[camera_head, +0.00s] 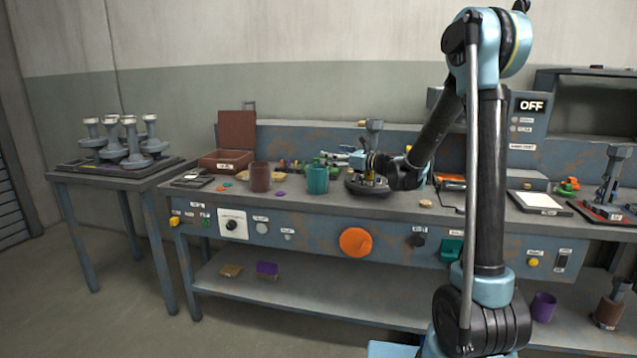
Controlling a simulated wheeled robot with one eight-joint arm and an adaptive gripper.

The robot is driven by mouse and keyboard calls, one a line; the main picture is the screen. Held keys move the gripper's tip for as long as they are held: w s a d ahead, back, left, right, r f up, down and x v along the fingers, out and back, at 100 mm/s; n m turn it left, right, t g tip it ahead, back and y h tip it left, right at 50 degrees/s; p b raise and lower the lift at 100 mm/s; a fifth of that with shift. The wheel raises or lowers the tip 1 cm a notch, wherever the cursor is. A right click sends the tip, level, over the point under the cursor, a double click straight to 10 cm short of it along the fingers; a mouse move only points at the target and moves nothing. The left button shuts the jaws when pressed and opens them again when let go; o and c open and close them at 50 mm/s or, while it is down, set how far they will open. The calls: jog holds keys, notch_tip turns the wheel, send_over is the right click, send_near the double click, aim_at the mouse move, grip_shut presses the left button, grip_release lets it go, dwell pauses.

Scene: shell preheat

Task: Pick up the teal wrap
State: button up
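The teal wrap (318,181) is an upright, open-topped cylinder on the workbench, left of my arm. My arm reaches in from the right, and my gripper (372,172) is low over the bench, just right of the teal wrap and apart from it. My gripper is beside a grey fixture (374,127) that stands on a dark round base (362,187). The gripper fingers are small and dark here, so I cannot see whether they are open or shut. The teal wrap shows no contact with the gripper.
A brown wrap (261,178) stands left of the teal one. A wooden box (225,161) with its lid up is behind it. Small coloured parts clutter the bench's back. A purple wrap (543,306) is low at right. A side table (115,178) holds several grey pieces.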

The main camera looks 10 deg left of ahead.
aim_at(327, 168)
notch_tip(327, 168, down, 6)
jog(key=shift+r, duration=0.15)
jog(key=shift+x, duration=3.75)
jog(key=c, duration=1.3)
